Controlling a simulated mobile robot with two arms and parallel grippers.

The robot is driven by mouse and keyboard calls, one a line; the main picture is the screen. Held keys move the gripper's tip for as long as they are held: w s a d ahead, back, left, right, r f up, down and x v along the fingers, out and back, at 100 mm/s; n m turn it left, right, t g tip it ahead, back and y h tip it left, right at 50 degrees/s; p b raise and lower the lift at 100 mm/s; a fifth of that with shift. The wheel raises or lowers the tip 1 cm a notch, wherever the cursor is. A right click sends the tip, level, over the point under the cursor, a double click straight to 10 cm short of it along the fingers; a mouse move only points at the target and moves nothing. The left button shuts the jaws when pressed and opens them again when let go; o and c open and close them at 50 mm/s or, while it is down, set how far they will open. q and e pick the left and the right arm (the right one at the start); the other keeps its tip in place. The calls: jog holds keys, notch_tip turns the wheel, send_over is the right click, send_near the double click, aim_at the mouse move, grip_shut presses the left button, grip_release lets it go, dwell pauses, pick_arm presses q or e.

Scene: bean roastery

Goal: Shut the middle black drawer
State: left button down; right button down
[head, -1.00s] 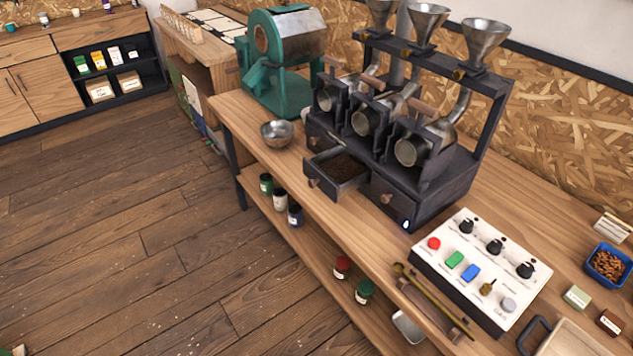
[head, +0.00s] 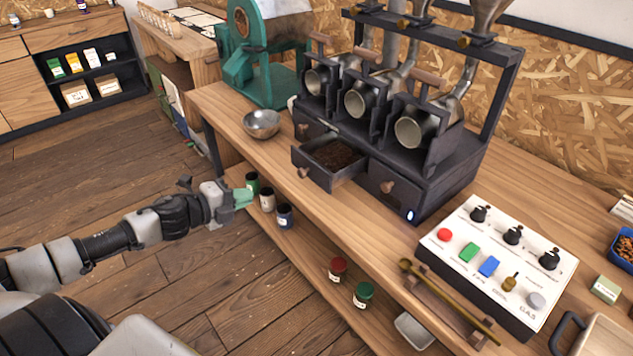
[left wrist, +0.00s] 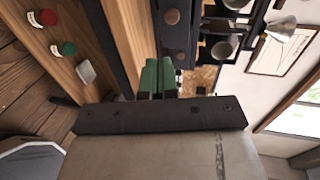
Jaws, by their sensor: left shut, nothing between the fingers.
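The middle black drawer (head: 312,169) stands pulled out of the black sample roaster (head: 400,165), with dark brown grounds or beans inside and a round wooden knob on its front. The drawers to either side of it look shut. My left gripper (head: 243,197) comes in from the left, its green fingers shut and empty. It is in front of the bench, left of and apart from the open drawer. In the left wrist view the green fingers (left wrist: 157,78) point toward a black drawer front with a round knob (left wrist: 172,16). My right gripper is not in view.
A metal bowl (head: 262,124) stands on the bench left of the drawer. A white control panel (head: 497,265) and a brass scoop (head: 450,300) lie to the right. Several jars (head: 285,215) stand on the lower shelf. The bench top before the drawer is clear.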

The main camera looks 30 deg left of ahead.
aim_at(300, 176)
pick_arm(q)
jog(key=p+x, duration=0.1)
jog(key=x, duration=0.3)
jog(key=r+x, duration=0.1)
jog(key=x, duration=0.4)
jog(key=p+x, duration=0.1)
jog(key=x, duration=0.3)
jog(key=shift+w+d+r+p, duration=0.2)
jog(key=shift+w+p, duration=0.15)
jog(key=shift+w, duration=0.05)
